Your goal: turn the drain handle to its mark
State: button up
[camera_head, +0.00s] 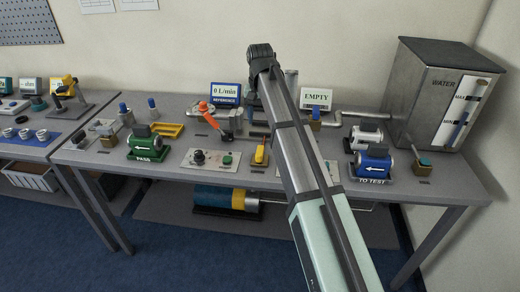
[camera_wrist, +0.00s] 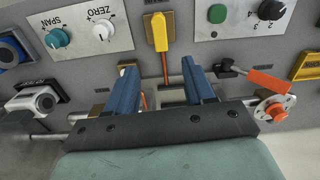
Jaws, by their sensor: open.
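My gripper (camera_wrist: 161,82) shows in the wrist view as two blue fingers, spread apart with nothing held between them. In the head view my arm hides it. An orange-red lever (camera_head: 208,115) stands on pipework at the middle of the table; in the wrist view an orange lever (camera_wrist: 266,81) lies right of my fingers, apart from them. A yellow handle (camera_head: 260,154) lies in front of the pipework; it also shows beyond my fingertips in the wrist view (camera_wrist: 158,32). No drain label is readable, and I cannot tell which handle is the drain's or where its mark is.
A WATER tank (camera_head: 439,95) stands at the right. An EMPTY sign (camera_head: 315,98) and a 0 L/min display (camera_head: 226,94) stand behind the pipework. A knob panel (camera_head: 211,159) lies in front. A blue TO TEST unit (camera_head: 373,163) sits right of my arm.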

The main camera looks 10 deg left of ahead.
aim_at(260, 150)
jog(key=shift+m, duration=0.3)
notch_tip(260, 150, down, 14)
jog(key=shift+r, duration=0.1)
dwell(0.4)
jog(key=shift+c, duration=0.2)
grip_shut()
